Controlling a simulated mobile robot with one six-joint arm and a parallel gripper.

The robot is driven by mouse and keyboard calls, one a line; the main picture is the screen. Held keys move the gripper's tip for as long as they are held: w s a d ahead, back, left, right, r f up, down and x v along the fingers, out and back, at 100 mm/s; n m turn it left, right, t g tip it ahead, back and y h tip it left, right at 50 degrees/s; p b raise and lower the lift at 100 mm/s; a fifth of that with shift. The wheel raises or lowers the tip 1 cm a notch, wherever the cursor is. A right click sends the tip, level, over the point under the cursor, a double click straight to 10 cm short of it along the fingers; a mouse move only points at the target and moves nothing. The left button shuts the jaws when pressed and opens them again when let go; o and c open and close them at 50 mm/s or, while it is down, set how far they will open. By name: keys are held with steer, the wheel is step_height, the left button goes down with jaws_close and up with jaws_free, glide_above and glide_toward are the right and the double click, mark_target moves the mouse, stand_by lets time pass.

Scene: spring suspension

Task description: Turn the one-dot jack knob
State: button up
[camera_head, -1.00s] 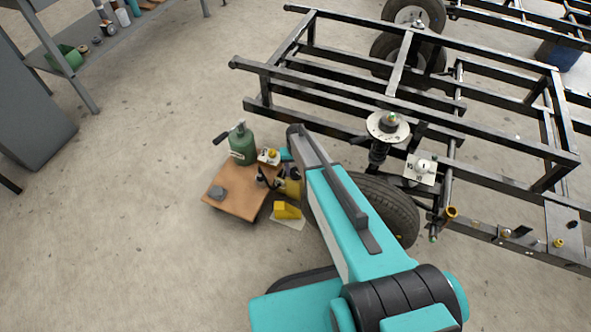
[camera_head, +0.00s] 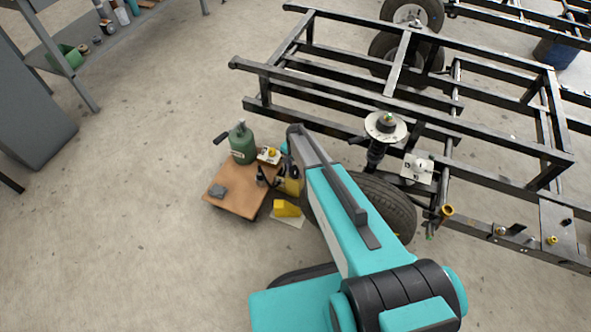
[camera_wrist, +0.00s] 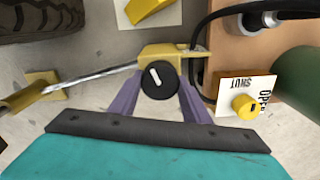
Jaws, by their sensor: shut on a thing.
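In the wrist view my gripper (camera_wrist: 158,90) has its two purple fingers closed on the sides of a black round knob (camera_wrist: 157,79) with a white pointer line. The knob sits on a yellow jack body (camera_wrist: 178,54) with a metal rod running to the left. No dots can be made out on the knob. In the head view the yellow jack (camera_head: 291,186) stands between the wooden board and the tyre, and my arm hides the gripper and the knob.
A yellow knob (camera_wrist: 245,107) on a white OPEN/SHUT plate (camera_wrist: 263,89) is close on the right. A green cylinder (camera_head: 243,147) stands on the wooden board (camera_head: 235,200). A tyre (camera_head: 388,207) and a black chassis frame (camera_head: 490,88) are to the right. Floor at left is clear.

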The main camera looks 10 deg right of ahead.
mark_target(296, 169)
stand_by(0.4)
steer(key=o, duration=1)
steer(key=shift+o, duration=0.2)
step_height(296, 169, up, 14)
steer(key=p, duration=0.1)
steer(key=shift+p, duration=0.3)
steer(key=shift+f, duration=0.1)
